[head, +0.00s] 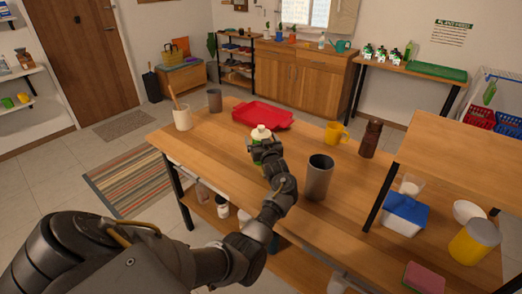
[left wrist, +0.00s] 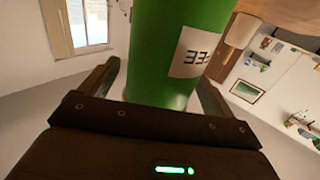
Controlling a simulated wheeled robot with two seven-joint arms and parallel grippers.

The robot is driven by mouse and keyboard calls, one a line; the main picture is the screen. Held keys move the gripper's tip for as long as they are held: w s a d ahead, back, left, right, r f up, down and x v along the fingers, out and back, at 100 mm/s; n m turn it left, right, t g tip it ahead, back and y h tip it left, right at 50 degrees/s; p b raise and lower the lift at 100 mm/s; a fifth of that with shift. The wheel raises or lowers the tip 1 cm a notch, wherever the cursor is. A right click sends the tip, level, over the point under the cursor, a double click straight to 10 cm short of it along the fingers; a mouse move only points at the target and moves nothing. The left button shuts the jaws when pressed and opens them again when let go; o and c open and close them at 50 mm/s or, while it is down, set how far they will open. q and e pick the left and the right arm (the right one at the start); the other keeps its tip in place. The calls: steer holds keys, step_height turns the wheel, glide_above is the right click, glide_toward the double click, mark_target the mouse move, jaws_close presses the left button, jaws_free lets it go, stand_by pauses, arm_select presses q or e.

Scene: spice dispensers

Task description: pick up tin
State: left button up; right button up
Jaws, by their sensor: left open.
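The green tin (left wrist: 172,45) is a cylinder with a white label bearing dark letters, and it fills the middle of the left wrist view. In the head view its pale top (head: 261,132) shows just beyond my left gripper (head: 265,152), which hides most of its body. My left gripper (left wrist: 157,88) is open, with one finger on each side of the tin in the left wrist view. I cannot tell whether the fingers touch it. My right gripper is not in view.
On the wooden table (head: 225,140), a grey cup (head: 319,176) stands right of my gripper. A red tray (head: 263,114) lies behind it. A yellow mug (head: 336,132) and brown bottle (head: 370,138) stand at the right. A raised wooden shelf (head: 460,160) is at the far right.

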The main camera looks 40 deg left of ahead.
arm_select(q)
steer(key=shift+c, duration=0.2)
steer(key=c, duration=1.4)
steer(key=shift+c, duration=0.6)
steer(key=shift+r, duration=0.15)
